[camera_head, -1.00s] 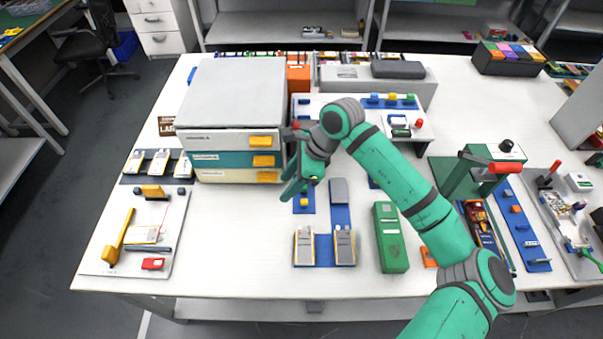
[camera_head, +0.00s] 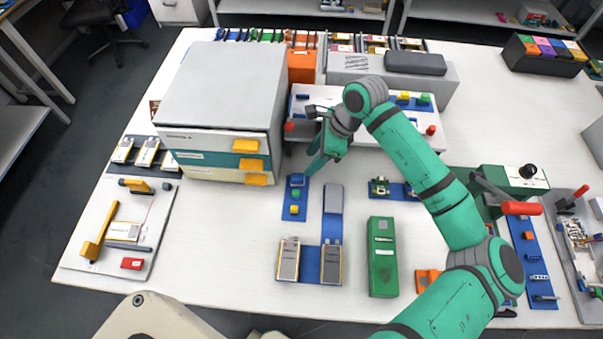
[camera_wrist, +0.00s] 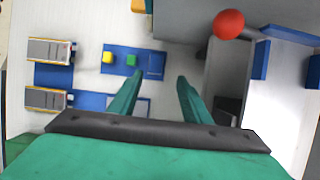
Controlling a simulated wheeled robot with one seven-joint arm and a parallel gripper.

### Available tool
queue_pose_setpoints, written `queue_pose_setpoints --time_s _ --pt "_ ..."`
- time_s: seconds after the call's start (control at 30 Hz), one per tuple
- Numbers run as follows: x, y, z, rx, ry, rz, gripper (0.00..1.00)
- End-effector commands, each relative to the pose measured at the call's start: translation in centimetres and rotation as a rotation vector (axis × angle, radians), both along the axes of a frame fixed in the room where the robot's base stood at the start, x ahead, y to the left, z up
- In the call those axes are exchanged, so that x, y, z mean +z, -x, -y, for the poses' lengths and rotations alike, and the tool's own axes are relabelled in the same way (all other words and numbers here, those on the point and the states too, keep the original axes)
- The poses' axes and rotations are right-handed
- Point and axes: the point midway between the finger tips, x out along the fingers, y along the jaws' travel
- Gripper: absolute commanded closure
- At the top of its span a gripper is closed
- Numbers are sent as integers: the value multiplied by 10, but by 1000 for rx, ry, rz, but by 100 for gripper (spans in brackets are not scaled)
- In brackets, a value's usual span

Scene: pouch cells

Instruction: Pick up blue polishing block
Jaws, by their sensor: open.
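The blue polishing block (camera_head: 297,180) sits at the far end of a small blue mat (camera_head: 287,203), in line with a green block (camera_head: 295,194) and a yellow block (camera_head: 294,209). In the wrist view the mat (camera_wrist: 143,72) shows with the yellow block (camera_wrist: 108,57) and green block (camera_wrist: 131,60); the blue block is hard to tell from the mat there. My gripper (camera_head: 318,167) is open and empty, pointing down just right of the blue block. In the wrist view its fingers (camera_wrist: 160,78) are spread apart near the mat's right end.
A stack of drawers (camera_head: 213,155) stands left of the mat. A raised white shelf (camera_head: 352,126) is behind my gripper, with a red knob (camera_wrist: 229,24). Two grey-topped cells (camera_head: 288,260) lie on a blue fixture in front. A green case (camera_head: 382,257) lies to the right.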

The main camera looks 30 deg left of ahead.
Motion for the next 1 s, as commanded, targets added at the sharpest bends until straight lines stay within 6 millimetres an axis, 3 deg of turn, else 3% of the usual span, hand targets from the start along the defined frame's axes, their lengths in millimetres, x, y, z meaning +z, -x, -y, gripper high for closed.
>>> queue_pose_setpoints --time_s 0.7,1.0 --pt "-69 15 -23 -1 -2 -1 56" --pt "-72 15 -25 0 0 1 56"
